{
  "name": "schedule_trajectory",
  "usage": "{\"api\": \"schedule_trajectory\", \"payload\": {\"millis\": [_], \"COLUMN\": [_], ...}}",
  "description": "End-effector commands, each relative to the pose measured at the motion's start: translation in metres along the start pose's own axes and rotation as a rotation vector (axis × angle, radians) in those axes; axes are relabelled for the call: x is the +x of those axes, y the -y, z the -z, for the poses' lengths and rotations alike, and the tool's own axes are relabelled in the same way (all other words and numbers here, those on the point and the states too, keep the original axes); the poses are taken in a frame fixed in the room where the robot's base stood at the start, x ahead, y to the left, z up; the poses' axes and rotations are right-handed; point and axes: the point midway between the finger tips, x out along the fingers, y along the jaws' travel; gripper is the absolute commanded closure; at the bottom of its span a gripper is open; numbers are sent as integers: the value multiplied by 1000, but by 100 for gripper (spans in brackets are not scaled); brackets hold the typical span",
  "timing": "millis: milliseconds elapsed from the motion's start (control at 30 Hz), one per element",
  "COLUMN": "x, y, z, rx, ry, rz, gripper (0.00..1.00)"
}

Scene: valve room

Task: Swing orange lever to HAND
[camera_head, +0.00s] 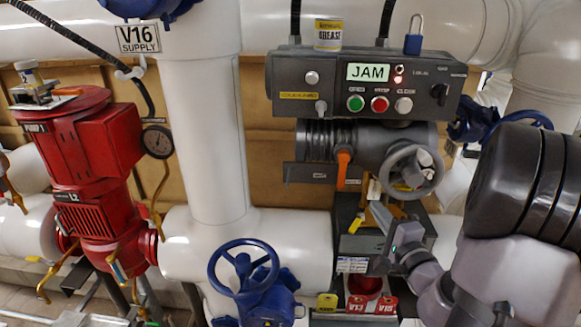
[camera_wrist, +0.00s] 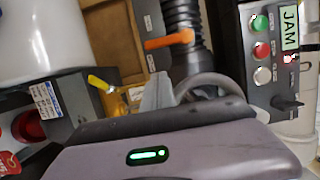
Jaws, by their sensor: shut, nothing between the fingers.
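The orange lever (camera_head: 343,168) hangs pointing down from the grey actuator body (camera_head: 375,145), in front of a dark labelled plate (camera_head: 305,174). The plate's lettering is too small to read. In the wrist view the orange lever (camera_wrist: 170,40) lies nearly level, beyond my gripper. My gripper (camera_head: 388,222) is below and to the right of the lever, apart from it. In the wrist view my gripper (camera_wrist: 158,92) looks shut and empty, its fingers partly hidden by its own housing. The control box (camera_head: 365,88) above shows JAM on its screen (camera_head: 368,72).
A grey handwheel (camera_head: 412,172) sits just right of the lever, above my gripper. A yellow tag (camera_wrist: 100,83) is near my fingers. A grease tin (camera_head: 328,35) and blue padlock (camera_head: 413,38) are on the box. A blue handwheel (camera_head: 243,267) stands lower left.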

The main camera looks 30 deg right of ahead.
Motion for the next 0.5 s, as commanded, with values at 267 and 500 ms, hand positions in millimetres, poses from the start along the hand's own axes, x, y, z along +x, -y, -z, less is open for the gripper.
{"api": "schedule_trajectory", "payload": {"millis": [267, 500], "x": [-3, 13], "y": [-3, -2], "z": [14, 14], "rx": [-10, -11], "ry": [-47, -41], "rz": [2, 1], "gripper": [100, 100]}}
